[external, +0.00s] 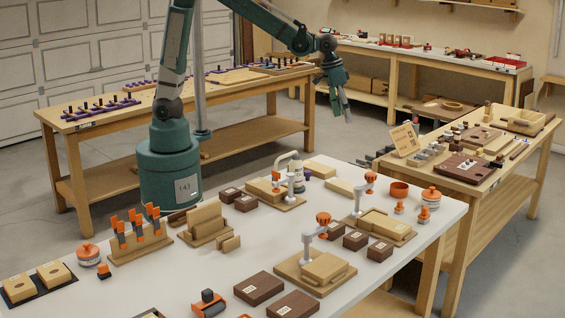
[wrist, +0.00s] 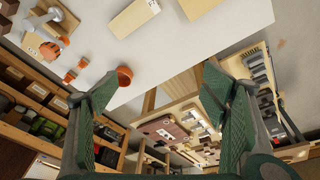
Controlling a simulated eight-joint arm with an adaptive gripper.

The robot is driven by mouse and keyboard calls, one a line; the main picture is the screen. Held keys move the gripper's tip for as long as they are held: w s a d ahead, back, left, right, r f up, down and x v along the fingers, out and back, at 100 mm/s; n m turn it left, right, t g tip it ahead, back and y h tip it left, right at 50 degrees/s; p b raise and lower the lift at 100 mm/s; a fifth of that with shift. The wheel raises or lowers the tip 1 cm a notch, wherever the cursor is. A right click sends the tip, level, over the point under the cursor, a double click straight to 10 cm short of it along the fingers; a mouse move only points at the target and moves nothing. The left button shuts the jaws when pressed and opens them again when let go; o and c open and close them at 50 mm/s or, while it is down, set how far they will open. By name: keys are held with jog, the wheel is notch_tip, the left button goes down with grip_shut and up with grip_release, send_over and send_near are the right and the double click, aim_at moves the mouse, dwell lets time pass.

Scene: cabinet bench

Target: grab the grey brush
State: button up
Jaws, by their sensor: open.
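I cannot pick out a grey brush with certainty in either view. Small grey pieces (external: 418,160) lie on the right-hand wooden bench in the external view, too small to name. Dark grey, elongated items (wrist: 262,72) show at the right of the wrist view, and I cannot tell whether one is the brush. My gripper (external: 343,113) hangs in the air above the gap behind the white table, pointing down. In the wrist view its two green ridged fingers (wrist: 165,108) are wide apart with nothing between them.
The white table (external: 110,275) holds wooden fixtures, brown boxes and an orange bowl (external: 399,190), which also shows in the wrist view (wrist: 125,76). The right-hand bench carries a dark brown board (external: 461,166) and a wooden tray (external: 528,122).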

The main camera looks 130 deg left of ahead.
jog(key=s+a+f+n, duration=0.2)
jog(key=a+f, duration=0.4)
jog(key=a, duration=0.5)
jog(key=n+g+h+b, duration=0.1)
jog(key=n+g+h, duration=0.1)
jog(key=n, duration=0.4)
send_over(354, 163)
jog(key=f, duration=2.5)
jog(key=shift+a+f, duration=0.25)
jog(key=shift+f, duration=0.15)
jog(key=shift+s+a+f, duration=0.1)
jog(key=shift+f, duration=0.05)
jog(key=shift+f+b, duration=0.35)
jog(key=shift+f, duration=0.95)
jog(key=shift+f+b, duration=0.5)
jog(key=shift+f, duration=2.1)
